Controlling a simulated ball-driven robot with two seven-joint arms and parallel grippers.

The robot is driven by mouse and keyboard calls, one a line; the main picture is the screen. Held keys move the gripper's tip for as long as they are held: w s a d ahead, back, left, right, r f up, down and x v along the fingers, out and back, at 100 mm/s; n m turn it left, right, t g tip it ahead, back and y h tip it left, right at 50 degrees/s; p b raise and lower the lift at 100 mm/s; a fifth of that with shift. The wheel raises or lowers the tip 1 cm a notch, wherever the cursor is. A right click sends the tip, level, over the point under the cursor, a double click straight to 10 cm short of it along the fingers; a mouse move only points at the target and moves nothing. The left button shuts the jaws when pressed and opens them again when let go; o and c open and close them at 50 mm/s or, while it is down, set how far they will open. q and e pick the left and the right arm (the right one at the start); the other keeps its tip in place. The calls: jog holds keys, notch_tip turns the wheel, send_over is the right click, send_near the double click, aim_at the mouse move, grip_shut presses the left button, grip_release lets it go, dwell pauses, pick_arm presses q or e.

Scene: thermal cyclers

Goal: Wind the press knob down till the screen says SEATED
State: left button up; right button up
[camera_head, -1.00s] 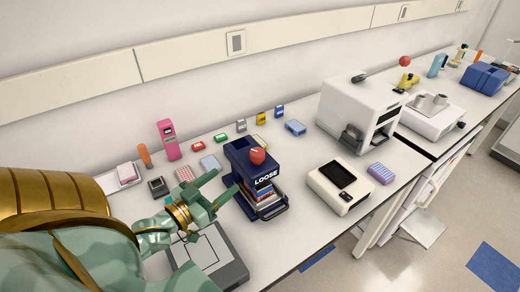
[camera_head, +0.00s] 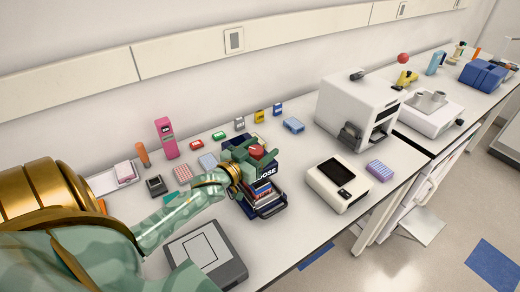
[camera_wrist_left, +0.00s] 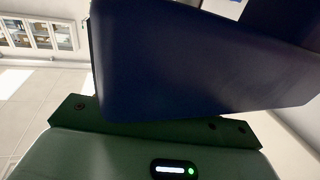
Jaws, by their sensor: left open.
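The press (camera_head: 268,167) is a dark blue machine with a red knob (camera_head: 257,151) on top and a stack of coloured layers in its lower frame. Its screen faces front; my gripper covers the first letter, and the rest reads as LOOSE. My left gripper (camera_head: 255,156) is open at the top of the press, its fingers beside the knob. I cannot tell whether they touch it. In the left wrist view, the dark blue press body (camera_wrist_left: 200,60) fills the upper middle, above the green gripper parts. The knob is not visible there. My right gripper is not in view.
A grey flat pad (camera_head: 207,257) lies in front and to the left. A white device with a dark screen (camera_head: 340,184) and a purple rack (camera_head: 380,170) stand to the right. Several small coloured boxes line the back. A large white machine (camera_head: 358,112) stands farther right.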

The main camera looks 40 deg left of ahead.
pick_arm(q)
jog(key=c, duration=1)
jog(key=shift+o, duration=0.2)
jog(key=shift+m+h, duration=0.3)
jog(key=shift+m+h, duration=0.5)
jog(key=shift+h, duration=0.3)
jog(key=shift+d+m+g+h, duration=0.1)
jog(key=shift+m+g+h, duration=0.2)
jog(key=shift+m+h, duration=0.55)
jog(key=shift+s+d+f+m+g+h+b, duration=0.1)
jog(key=shift+m+g+h+b, duration=0.3)
jog(key=shift+h, duration=0.5)
jog(key=shift+d+m+g+h+b, duration=0.1)
jog(key=shift+m+g+h+b, duration=0.2)
jog(key=shift+m+h, duration=0.4)
jog(key=shift+d+m+h+b, duration=0.1)
jog(key=shift+m+h+b, duration=0.25)
jog(key=shift+h, duration=0.4)
jog(key=shift+s+g, duration=0.1)
jog(key=shift+g, duration=0.2)
